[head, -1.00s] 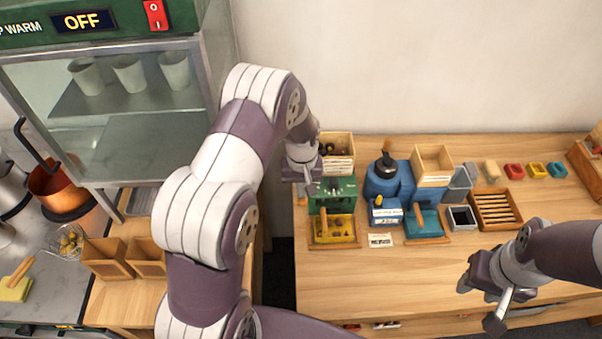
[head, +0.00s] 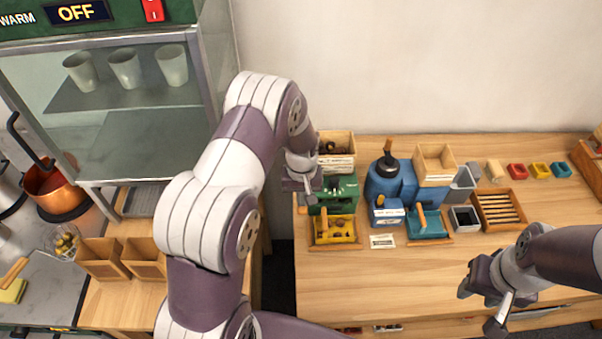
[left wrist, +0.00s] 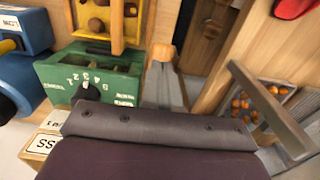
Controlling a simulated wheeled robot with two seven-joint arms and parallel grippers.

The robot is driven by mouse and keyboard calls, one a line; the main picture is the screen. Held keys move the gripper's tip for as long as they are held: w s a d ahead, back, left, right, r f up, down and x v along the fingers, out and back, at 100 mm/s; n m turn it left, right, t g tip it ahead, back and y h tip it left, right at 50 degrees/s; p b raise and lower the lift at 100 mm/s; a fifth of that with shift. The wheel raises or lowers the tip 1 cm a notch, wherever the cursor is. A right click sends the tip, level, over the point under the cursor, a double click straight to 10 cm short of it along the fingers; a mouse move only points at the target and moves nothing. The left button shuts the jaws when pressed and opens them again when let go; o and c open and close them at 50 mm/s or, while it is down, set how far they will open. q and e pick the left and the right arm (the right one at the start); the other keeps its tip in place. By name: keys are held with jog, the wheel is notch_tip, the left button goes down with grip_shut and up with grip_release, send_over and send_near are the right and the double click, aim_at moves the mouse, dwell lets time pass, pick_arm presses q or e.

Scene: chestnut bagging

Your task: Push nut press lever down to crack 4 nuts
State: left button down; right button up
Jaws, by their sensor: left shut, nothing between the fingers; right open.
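The green nut press (head: 346,188) stands at the left end of the wooden table, with a yellow tray (head: 322,232) of nuts in front. It also shows in the left wrist view as a green box (left wrist: 98,68) with a numbered dial. My left gripper (head: 311,198) is shut and empty at the press's left side. In the left wrist view a round wooden knob (left wrist: 163,52), seemingly the lever's end, lies just beyond my left fingertips (left wrist: 163,78); I cannot tell if they touch. The rest of the lever is hidden. My right gripper (head: 478,285) is open over the table's front right.
A wooden crate (head: 338,162) stands behind the press. A blue machine (head: 388,182) with a black knob and a teal tray (head: 427,228) stand to its right. A slatted wooden tray (head: 499,211) is further right. The table's front middle is clear.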

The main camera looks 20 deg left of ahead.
pick_arm(q)
jog(key=shift+s+f, duration=0.1)
jog(key=shift+f, duration=0.3)
jog(key=shift+f+b, duration=0.3)
jog(key=shift+f, duration=0.05)
notch_tip(320, 180, up, 10)
jog(key=p, duration=0.7)
jog(key=shift+w+a+f, duration=0.15)
jog(key=shift+w+f, duration=0.05)
jog(key=shift+w, duration=0.2)
jog(key=shift+w, duration=0.1)
notch_tip(320, 180, up, 5)
jog(key=p, duration=0.3)
jog(key=shift+p, duration=0.4)
